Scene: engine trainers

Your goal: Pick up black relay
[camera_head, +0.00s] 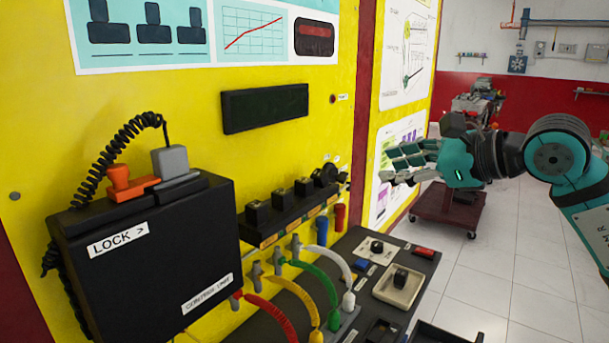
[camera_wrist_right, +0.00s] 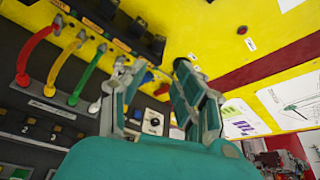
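Several small black blocks that look like relays stand in a row on a black ledge on the yellow panel; one black relay (camera_head: 303,187) is near the middle of the row. The row also shows at the top of the right wrist view, with one relay block (camera_wrist_right: 135,27) there. Another black block (camera_head: 400,277) sits on a beige square plate on the lower console; I cannot tell which block is meant. My right gripper (camera_head: 388,163) is open and empty, in the air right of the row and apart from it. My left gripper is not in view.
A black control unit box (camera_head: 150,250) with an orange and grey plug sits at left. Red, yellow, green and white cables (camera_head: 318,278) arch over the console (camera_head: 428,262). A red cart (camera_head: 447,205) stands behind my right gripper. Floor at right is open.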

